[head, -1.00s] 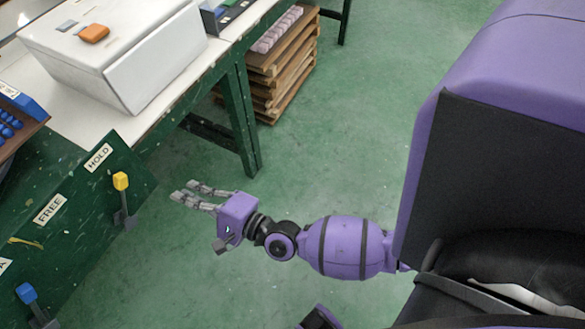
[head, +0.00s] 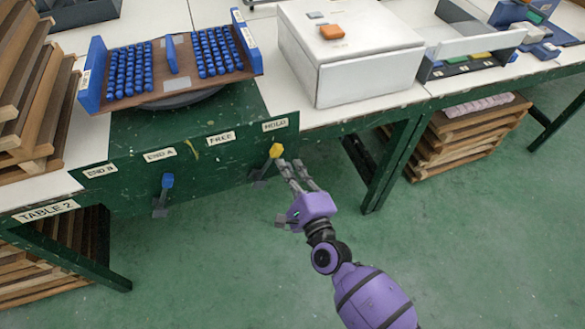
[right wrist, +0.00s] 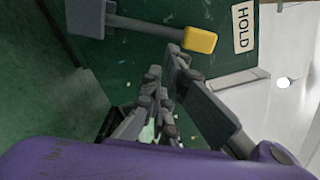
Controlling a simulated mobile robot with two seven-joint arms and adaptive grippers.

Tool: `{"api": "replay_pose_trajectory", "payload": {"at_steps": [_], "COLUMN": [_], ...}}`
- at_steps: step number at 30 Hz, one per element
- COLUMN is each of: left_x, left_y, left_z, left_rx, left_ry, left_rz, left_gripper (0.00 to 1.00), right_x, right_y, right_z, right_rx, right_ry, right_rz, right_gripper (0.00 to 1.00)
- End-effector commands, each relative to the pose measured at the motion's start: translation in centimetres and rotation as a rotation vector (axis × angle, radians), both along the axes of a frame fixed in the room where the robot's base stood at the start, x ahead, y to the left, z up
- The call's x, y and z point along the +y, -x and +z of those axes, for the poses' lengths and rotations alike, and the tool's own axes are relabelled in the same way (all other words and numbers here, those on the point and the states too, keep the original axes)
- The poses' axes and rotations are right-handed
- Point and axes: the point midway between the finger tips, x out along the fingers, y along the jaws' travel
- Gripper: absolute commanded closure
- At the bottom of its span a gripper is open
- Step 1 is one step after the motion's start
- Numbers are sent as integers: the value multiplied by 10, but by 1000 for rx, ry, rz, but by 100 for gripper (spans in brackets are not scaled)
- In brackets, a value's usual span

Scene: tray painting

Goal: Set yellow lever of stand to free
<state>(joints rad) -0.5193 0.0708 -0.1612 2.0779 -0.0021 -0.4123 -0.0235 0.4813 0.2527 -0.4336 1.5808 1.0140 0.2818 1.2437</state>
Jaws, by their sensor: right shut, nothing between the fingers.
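The yellow lever (head: 276,150) stands on the green front panel of the stand (head: 130,172), below and close to the HOLD label (head: 275,125). The FREE label (head: 221,139) is to its left. My right gripper (head: 290,165) is shut and empty, with its fingertips just right of the lever. In the right wrist view, the lever's yellow knob (right wrist: 200,40) and grey stem lie just beyond the fingertips (right wrist: 170,72). I cannot tell whether they touch. My left gripper is not in view.
A blue lever (head: 167,181) is below the END A label (head: 160,155). A tray with blue pieces (head: 175,55) rests on top of the stand. A white box (head: 365,80) is on the table to the right. Green floor in front is clear.

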Motion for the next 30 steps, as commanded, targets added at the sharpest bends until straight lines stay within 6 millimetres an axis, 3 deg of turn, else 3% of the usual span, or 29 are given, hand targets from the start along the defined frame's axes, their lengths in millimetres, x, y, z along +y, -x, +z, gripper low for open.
{"api": "replay_pose_trajectory", "payload": {"at_steps": [30], "left_x": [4], "left_y": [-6], "left_z": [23], "left_rx": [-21], "left_ry": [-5], "left_rz": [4], "left_gripper": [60], "right_x": [11], "right_y": [3], "right_z": [19], "right_rx": [-61], "right_ry": [183], "right_rz": [0], "right_gripper": [100]}}
